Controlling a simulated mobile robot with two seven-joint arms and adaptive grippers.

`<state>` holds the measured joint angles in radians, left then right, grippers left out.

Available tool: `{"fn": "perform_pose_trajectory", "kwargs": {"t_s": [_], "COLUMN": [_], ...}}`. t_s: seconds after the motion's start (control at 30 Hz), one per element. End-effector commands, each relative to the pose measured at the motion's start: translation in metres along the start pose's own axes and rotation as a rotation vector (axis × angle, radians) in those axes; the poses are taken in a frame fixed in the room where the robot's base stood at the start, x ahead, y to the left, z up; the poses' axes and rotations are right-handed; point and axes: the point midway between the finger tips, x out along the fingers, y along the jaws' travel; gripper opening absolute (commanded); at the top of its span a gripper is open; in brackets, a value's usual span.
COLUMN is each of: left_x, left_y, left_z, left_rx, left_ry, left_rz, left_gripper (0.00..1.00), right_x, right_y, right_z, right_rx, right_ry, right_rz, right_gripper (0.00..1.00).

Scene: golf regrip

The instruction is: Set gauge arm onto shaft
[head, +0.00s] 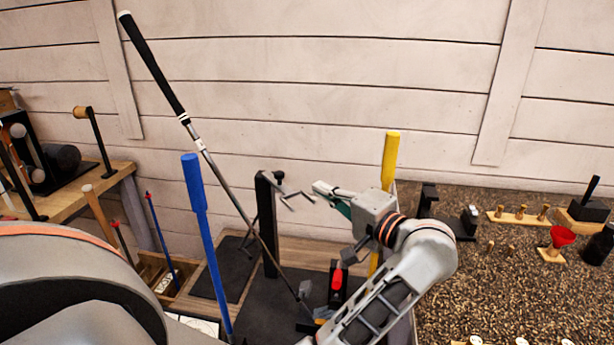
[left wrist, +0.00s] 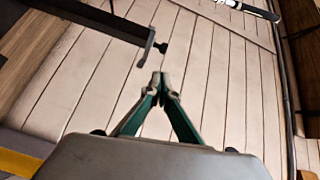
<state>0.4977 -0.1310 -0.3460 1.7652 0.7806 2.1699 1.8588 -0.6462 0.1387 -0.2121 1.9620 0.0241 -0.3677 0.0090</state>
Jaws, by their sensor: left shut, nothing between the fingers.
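The golf club (head: 155,65), with a black grip, leans diagonally in the head view. Its thin metal shaft (head: 225,184) runs down to the right and passes close to a black upright post (head: 267,225). A small grey gauge arm (head: 289,197) sticks out to the right near the top of the post. In the left wrist view the gauge arm (left wrist: 150,46) sits at the end of the dark post, apart from the shaft (left wrist: 283,70). My left gripper (head: 318,189) is shut and empty, just right of the gauge arm; its fingertips meet in the wrist view (left wrist: 160,78). My right gripper is not visible.
A blue upright bar (head: 205,235) and a yellow one (head: 390,160) flank the post. A bench with tools (head: 75,200) stands at left. A speckled worktop (head: 490,275) at right holds a red funnel (head: 561,237) and small parts. A plank wall is behind.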

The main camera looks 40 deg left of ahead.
Motion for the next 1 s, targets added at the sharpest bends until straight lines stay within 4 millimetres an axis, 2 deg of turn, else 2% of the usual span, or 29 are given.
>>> {"fn": "perform_pose_trajectory", "kwargs": {"t_s": [0.17,0.4,0.6,0.77,1.0], "left_x": [0.021,0.064,0.089,0.098,0.099], "left_y": [-0.003,-0.004,-0.003,-0.002,-0.001], "left_z": [0.001,0.001,0.001,0.001,0.001], "left_rx": [-0.002,0.0,0.001,0.001,0.002], "left_ry": [-0.003,-0.003,-0.002,-0.002,-0.002], "left_rz": [-0.005,-0.006,-0.006,-0.004,-0.003], "left_gripper": [0.0,0.0,0.0,0.0,0.0], "right_x": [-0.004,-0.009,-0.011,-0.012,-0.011], "right_y": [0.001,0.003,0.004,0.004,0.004], "right_z": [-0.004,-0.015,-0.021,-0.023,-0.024], "right_rx": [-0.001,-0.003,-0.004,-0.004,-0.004], "right_ry": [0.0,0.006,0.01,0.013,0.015], "right_rz": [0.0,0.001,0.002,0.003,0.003], "right_gripper": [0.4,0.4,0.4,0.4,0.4]}}
